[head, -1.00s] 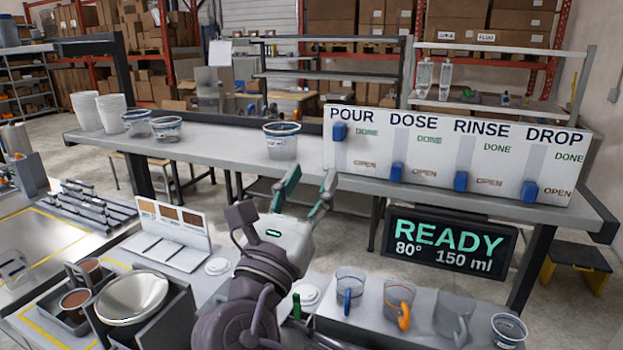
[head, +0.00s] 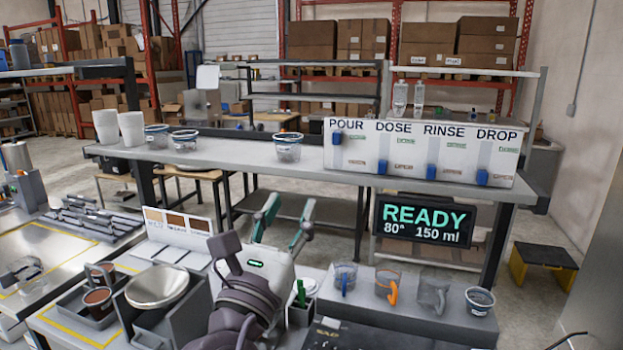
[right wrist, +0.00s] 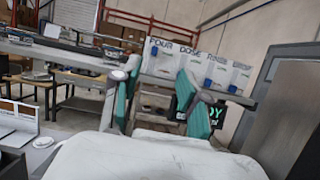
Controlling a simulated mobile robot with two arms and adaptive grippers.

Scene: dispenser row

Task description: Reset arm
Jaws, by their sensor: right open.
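My right gripper (head: 283,223) is open and empty, its two green-padded fingers pointing up and away in the head view. It is in the air in front of the long grey shelf, left of the READY display (head: 425,220). The same fingers show in the right wrist view (right wrist: 160,95), apart with nothing between them. My left gripper is not in the head view. The dispenser panel (head: 418,153) stands on the shelf, marked POUR, DOSE, RINSE and DROP. Its POUR blue slider (head: 337,138) is high; the other three are low.
A clear cup with a blue rim (head: 288,148) stands on the grey shelf (head: 240,160), left of the panel. Several cups, one with an orange handle (head: 387,285), stand on the lower right ledge. A metal bowl (head: 157,286) stands at lower left.

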